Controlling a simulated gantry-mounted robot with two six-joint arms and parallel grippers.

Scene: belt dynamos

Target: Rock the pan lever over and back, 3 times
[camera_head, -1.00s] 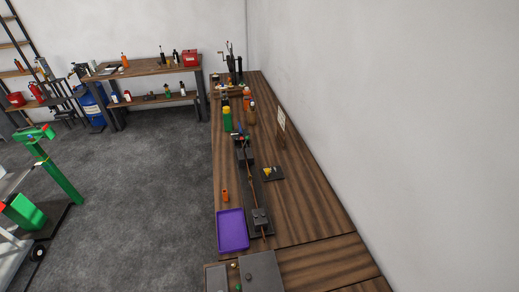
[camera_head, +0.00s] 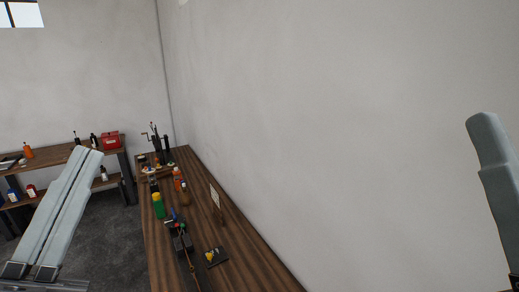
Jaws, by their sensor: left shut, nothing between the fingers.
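The workbench device (camera_head: 183,243) has a dark block with small coloured parts. A thin brownish rod (camera_head: 191,267) runs from it toward the bottom edge, where its near end is cut off. I cannot tell which part is the pan lever. My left gripper (camera_head: 90,155) is at the left, its two long grey fingers side by side, shut and empty. It appears left of the bench and away from the device. A grey finger-like part of my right gripper (camera_head: 493,185) shows at the right edge against the wall; its jaw opening cannot be made out.
A small dark plate (camera_head: 216,258) with yellow bits lies right of the device.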

